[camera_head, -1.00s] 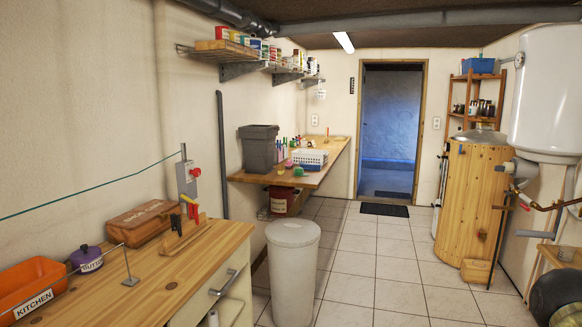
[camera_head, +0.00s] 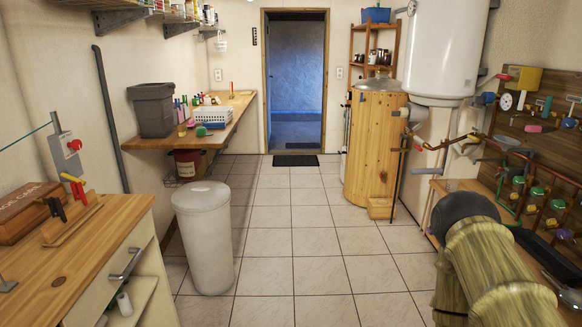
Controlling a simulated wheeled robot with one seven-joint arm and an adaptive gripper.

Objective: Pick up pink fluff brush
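I cannot pick out a pink fluff brush for certain. A small pink thing (camera_head: 533,128) shows on the wooden tool board at the right, too small to tell what it is. Small pink items (camera_head: 184,108) also stand among bottles on the far-left bench, beside a grey bin; their kind is unclear. My gripper is not in view.
A white lidded bin (camera_head: 204,236) stands on the tiled floor beside the left wooden workbench (camera_head: 75,255). A wood-clad tank (camera_head: 375,150) stands at centre right. Large mottled yellow-brown rounded objects (camera_head: 490,262) fill the lower right. The middle floor is clear to the doorway.

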